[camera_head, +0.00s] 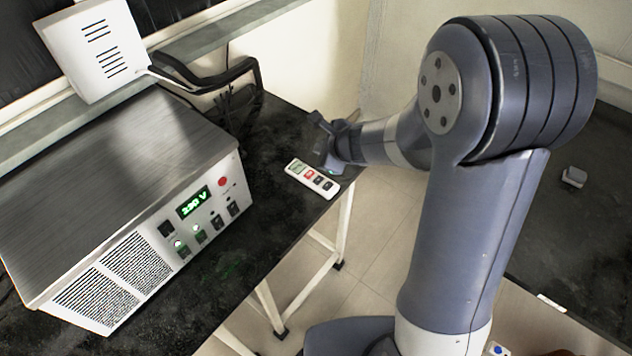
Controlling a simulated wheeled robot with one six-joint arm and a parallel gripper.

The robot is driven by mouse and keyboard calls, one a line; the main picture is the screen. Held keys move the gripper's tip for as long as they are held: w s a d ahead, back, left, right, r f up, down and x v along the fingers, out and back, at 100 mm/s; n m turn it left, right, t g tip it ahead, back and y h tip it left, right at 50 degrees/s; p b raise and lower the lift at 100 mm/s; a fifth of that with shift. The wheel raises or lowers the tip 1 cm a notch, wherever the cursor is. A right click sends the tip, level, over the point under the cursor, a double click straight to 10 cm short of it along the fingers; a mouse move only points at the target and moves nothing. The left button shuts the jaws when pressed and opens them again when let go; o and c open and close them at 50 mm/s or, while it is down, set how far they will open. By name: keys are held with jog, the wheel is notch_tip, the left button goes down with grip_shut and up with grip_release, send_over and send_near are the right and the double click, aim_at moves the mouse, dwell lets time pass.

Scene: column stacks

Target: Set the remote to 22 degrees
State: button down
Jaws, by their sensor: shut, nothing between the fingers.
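The remote (312,178) is a small white handset lying on the black table near its right edge. It has a greenish display at its upper left end, a red button and several dark buttons. The digits on the display are too small to read. My gripper (328,168) is shut and empty, pointing down at the remote's far side, close above or beside it. I cannot tell whether the fingertips touch the remote. My wrist partly hides the fingers.
A large metal power unit (120,190) with a green "230 V" display fills the left of the black table (265,245). A white slotted box (95,50) and a black cable stand behind it. Another dark table (590,240) with a small grey object (574,177) is at right.

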jog(key=shift+f, duration=0.1)
notch_tip(320, 180, down, 9)
jog(key=b, duration=0.8)
jog(key=shift+b, duration=0.35)
dwell(1.5)
jog(key=shift+f+b, duration=0.25)
jog(key=shift+b, duration=0.15)
jog(key=shift+f+b, duration=0.3)
jog(key=shift+b, duration=0.1)
dwell(0.5)
jog(key=shift+r+p, duration=0.7)
jog(key=shift+r, duration=0.05)
notch_tip(320, 180, up, 5)
jog(key=p, duration=0.4)
dwell(0.3)
